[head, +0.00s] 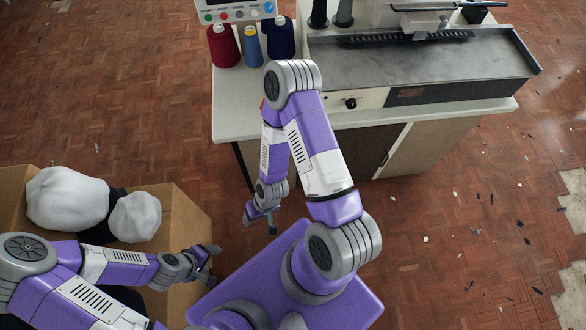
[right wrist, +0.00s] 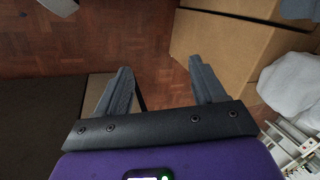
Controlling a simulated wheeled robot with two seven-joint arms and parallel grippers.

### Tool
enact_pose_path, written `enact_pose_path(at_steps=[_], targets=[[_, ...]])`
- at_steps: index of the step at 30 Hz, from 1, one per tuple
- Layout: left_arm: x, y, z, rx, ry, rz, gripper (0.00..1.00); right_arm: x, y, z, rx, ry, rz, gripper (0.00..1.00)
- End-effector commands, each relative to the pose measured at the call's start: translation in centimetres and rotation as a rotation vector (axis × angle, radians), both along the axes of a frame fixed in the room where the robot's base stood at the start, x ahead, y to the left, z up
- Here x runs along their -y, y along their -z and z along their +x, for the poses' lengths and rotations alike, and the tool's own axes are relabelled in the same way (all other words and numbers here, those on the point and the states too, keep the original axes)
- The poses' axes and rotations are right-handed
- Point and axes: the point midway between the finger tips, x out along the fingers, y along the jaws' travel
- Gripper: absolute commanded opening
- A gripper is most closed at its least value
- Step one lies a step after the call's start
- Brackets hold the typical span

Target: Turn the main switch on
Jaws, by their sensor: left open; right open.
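A black rotary knob (head: 351,103), which looks like the main switch, sits on the pale front panel of the machine (head: 430,62). Its set position is too small to read. My right gripper (head: 260,224) hangs low in front of the table, below and left of the knob and well apart from it. In the right wrist view its two dark fingers (right wrist: 160,75) are spread with nothing between them. My left gripper (head: 212,266) is open and empty near the cardboard box, farther from the knob.
A control panel with coloured buttons (head: 235,11) and red and blue thread cones (head: 223,46) stand at the table's left (head: 228,118). A cardboard box (head: 180,208) with white rounded items (head: 68,198) is at left. Scraps litter the floor at right.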

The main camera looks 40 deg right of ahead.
Motion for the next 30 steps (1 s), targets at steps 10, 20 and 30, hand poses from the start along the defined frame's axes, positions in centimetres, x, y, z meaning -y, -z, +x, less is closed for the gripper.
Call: enact_pose_path(at_steps=[10, 20, 30], targets=[[-0.1, 7.4, 0.0, -0.001, -0.002, 0.001, 0.67, 8.8, 19.7, 12.7, 0.456, 0.018, -0.565, 0.70], [0.0, 13.3, 0.0, -0.001, -0.001, 0.001, 0.67, 14.6, 27.1, 16.2, 0.826, -0.143, -1.327, 0.70], [0.0, 14.7, 0.0, 0.000, -0.001, 0.000, 0.67, 14.8, 26.9, 15.8, 0.923, -0.190, -1.609, 0.70]])
